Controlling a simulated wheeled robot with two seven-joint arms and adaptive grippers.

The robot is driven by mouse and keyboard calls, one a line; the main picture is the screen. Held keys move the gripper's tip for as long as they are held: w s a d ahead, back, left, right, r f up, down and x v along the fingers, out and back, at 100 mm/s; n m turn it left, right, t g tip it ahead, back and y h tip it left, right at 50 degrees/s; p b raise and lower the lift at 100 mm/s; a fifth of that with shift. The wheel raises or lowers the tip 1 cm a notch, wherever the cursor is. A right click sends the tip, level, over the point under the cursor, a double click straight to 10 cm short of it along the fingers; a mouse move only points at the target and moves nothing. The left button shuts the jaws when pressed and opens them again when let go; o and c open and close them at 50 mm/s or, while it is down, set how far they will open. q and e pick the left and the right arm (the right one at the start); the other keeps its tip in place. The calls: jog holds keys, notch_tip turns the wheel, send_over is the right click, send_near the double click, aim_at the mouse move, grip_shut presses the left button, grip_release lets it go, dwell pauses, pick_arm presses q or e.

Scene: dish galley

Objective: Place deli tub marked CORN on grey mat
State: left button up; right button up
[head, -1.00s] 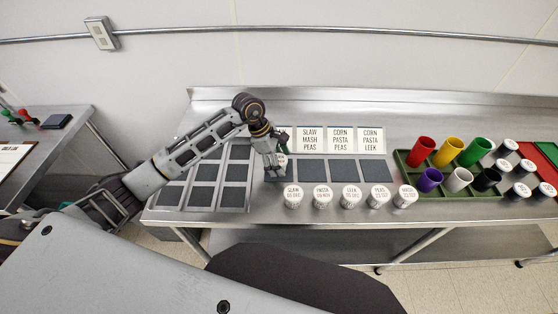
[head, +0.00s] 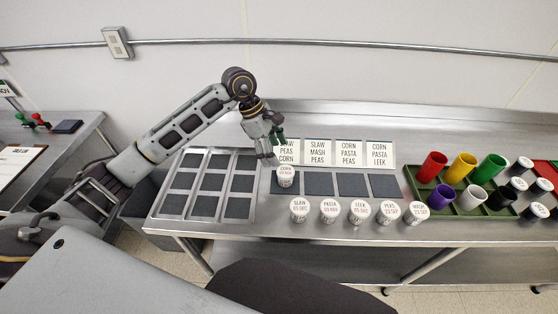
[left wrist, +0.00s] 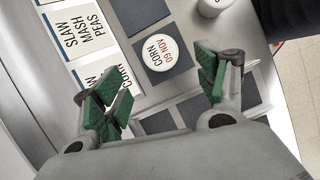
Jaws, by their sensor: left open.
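The deli tub marked CORN (head: 286,176) stands upright on the leftmost grey mat (head: 279,188) in the row below the label cards. In the left wrist view the tub's white lid (left wrist: 160,52) reads CORN 09 NOV, with the dark mat (left wrist: 183,62) showing around it. My left gripper (head: 273,152) is open, above and behind the tub, apart from it. In the left wrist view its green-padded fingers (left wrist: 160,90) are spread wide with nothing between them. My right gripper is not in view.
Several white-lidded tubs (head: 360,212) stand in a row along the front. Label cards (head: 348,153) lie behind the mats. A sectioned tray (head: 250,205) is at left. A green rack (head: 450,203) with coloured cups is at right. Three mats right of the tub are bare.

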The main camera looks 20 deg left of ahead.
pick_arm(q)
jog(key=shift+v, duration=1)
